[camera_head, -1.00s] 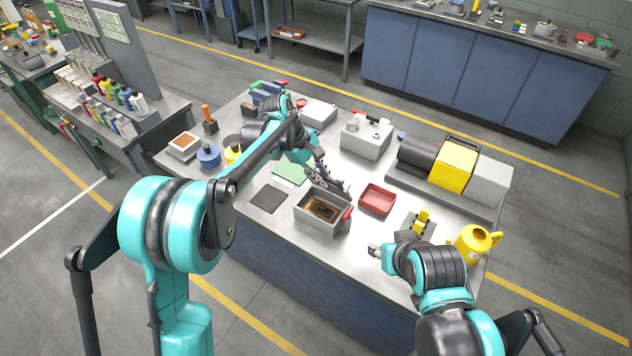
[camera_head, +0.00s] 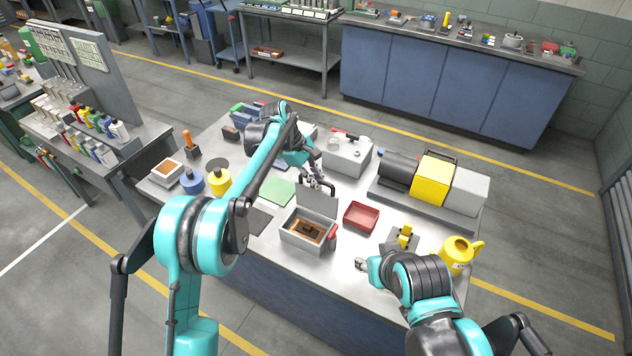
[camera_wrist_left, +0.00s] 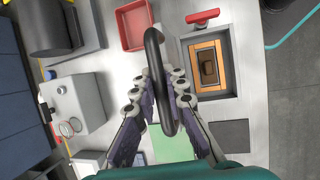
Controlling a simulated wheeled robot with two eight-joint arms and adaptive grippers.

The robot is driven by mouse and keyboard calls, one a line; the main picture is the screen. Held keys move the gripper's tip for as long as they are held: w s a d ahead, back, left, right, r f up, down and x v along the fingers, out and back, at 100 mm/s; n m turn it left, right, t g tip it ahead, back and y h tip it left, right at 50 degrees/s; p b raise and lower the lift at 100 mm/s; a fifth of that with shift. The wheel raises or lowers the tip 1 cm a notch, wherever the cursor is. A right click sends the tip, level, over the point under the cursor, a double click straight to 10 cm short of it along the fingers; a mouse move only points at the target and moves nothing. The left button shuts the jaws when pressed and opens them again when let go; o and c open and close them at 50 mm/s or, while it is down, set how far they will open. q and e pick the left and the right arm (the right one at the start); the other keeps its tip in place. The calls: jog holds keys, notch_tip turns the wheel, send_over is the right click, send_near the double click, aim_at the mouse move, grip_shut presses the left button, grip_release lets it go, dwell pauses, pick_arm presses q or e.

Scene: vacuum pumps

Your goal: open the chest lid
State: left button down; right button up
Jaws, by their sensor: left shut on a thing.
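The chest is a small grey box (camera_head: 304,242) at the front middle of the table, with a brown framed interior showing. Its grey lid (camera_head: 318,203) stands raised at the box's back edge. In the left wrist view the open chest (camera_wrist_left: 232,68) is at the upper right. My left gripper (camera_head: 316,182) is at the top of the lid, shut on the dark loop handle (camera_wrist_left: 149,58), which lies between the fingers in the wrist view. My right gripper (camera_head: 361,264) hangs near the table's front edge, apart from the chest; its fingers are too small to judge.
A red tray (camera_head: 361,217) sits right of the chest, and a red-handled part (camera_head: 333,232) is at the chest's right side. A green mat (camera_head: 277,192) lies to the left. A grey box (camera_head: 346,158) and a yellow-grey pump (camera_head: 432,180) stand behind. A yellow can (camera_head: 456,256) is at right.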

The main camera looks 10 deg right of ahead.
pick_arm(q)
jog(key=shift+r, duration=0.1)
jog(key=c, duration=1.6)
grip_release()
jog(key=shift+o, duration=0.2)
jog(key=v, duration=1.2)
jog(key=shift+a, duration=0.1)
